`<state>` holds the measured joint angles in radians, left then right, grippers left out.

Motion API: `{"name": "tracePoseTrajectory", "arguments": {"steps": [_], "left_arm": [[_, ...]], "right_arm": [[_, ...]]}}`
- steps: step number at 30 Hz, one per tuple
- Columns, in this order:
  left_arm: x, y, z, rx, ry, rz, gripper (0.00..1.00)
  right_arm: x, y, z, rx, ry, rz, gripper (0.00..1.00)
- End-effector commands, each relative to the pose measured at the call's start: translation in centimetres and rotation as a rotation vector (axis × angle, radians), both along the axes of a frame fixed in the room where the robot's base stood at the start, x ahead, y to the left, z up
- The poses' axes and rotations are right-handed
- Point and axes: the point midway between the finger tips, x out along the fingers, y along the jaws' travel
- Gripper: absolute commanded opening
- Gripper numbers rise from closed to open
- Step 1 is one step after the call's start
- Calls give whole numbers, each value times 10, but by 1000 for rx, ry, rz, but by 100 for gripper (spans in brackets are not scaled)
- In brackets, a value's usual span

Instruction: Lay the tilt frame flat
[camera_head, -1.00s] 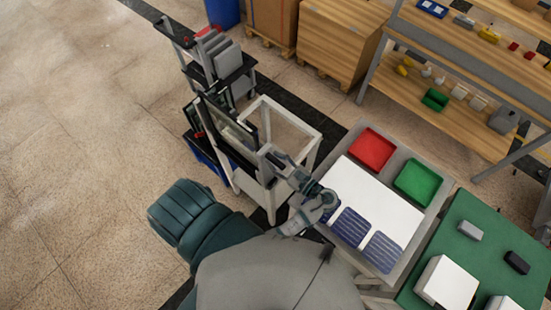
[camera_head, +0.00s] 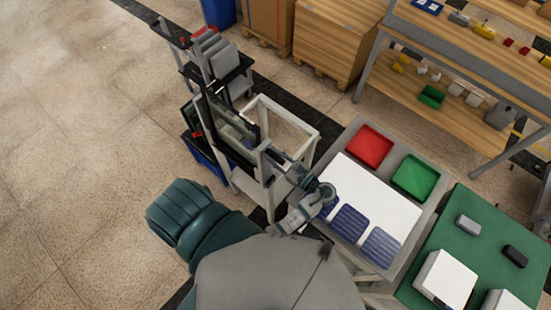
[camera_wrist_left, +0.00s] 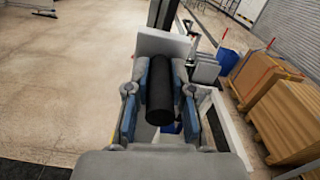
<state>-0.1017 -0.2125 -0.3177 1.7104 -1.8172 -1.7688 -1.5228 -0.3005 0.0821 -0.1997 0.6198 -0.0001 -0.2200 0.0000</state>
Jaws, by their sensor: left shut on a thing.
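The tilt frame (camera_head: 233,128) stands steeply upright on its pale stand (camera_head: 303,124), with a dark edge and a glassy panel. My left gripper (camera_head: 272,160) is at the near side of the frame. In the left wrist view my left gripper (camera_wrist_left: 160,72) is shut around a black cylindrical handle (camera_wrist_left: 160,95), with one blue-grey finger on each side. A pale grey plate shows just beyond the handle. The handle's joint with the frame is hidden. My right gripper is not in view.
A worktable with a white sheet (camera_head: 375,196), red tray (camera_head: 368,147), green tray (camera_head: 414,176) and dark blue panels (camera_head: 380,247) stands right of the stand. A rack with grey slabs (camera_head: 216,52) stands behind the frame. Open floor (camera_head: 80,150) lies left.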

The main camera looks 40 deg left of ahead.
Motion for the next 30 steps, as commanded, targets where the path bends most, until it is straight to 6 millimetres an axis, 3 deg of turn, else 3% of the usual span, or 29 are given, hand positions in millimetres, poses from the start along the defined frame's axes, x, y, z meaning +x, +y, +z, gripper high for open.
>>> {"name": "tracePoseTrajectory", "arguments": {"steps": [14, 30], "left_arm": [[57, -1, -6, 20, 206, 6, 0], [120, -7, -32, 21, 204, 9, 0]], "right_arm": [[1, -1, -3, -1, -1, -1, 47], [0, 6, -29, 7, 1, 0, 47]]}}
